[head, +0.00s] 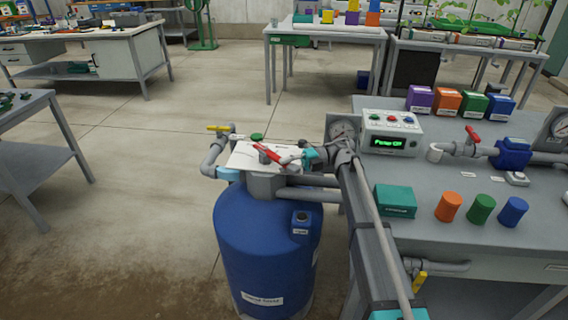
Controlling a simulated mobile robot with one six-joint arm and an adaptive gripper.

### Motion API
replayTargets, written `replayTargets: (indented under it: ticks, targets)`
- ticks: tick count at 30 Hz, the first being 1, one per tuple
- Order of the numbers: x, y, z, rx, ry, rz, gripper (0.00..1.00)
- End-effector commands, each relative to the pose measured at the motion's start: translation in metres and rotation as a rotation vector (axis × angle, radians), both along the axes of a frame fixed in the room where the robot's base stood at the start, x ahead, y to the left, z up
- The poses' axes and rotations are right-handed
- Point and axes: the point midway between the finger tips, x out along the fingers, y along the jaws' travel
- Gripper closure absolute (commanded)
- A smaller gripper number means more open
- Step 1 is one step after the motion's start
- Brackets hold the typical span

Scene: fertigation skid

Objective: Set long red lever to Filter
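The long red lever (268,153) sits on a valve on top of the blue filter tank (262,240). It lies over a white plate (243,158) whose markings are too small to read, so I cannot tell which position it points to. My gripper (293,159) is at the right end of the lever, beside or touching it. My arm comes in from the lower right. The fingers are small and partly merge with the lever, so their opening and any grip are unclear.
Grey pipes, a yellow-handled valve (218,128) and a green knob (257,137) surround the tank top. Open floor lies left.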

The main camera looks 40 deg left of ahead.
Motion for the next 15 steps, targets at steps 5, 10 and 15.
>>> replayTargets:
  ticks: [5, 10, 15]
  targets:
    - [-0.0002, 0.0008, 0.0001, 0.000, 0.001, -0.001, 0.49]
    - [0.0000, 0.0010, 0.0002, 0.000, 0.001, -0.001, 0.49]
    - [0.0014, 0.0007, 0.0003, 0.000, 0.001, -0.001, 0.49]
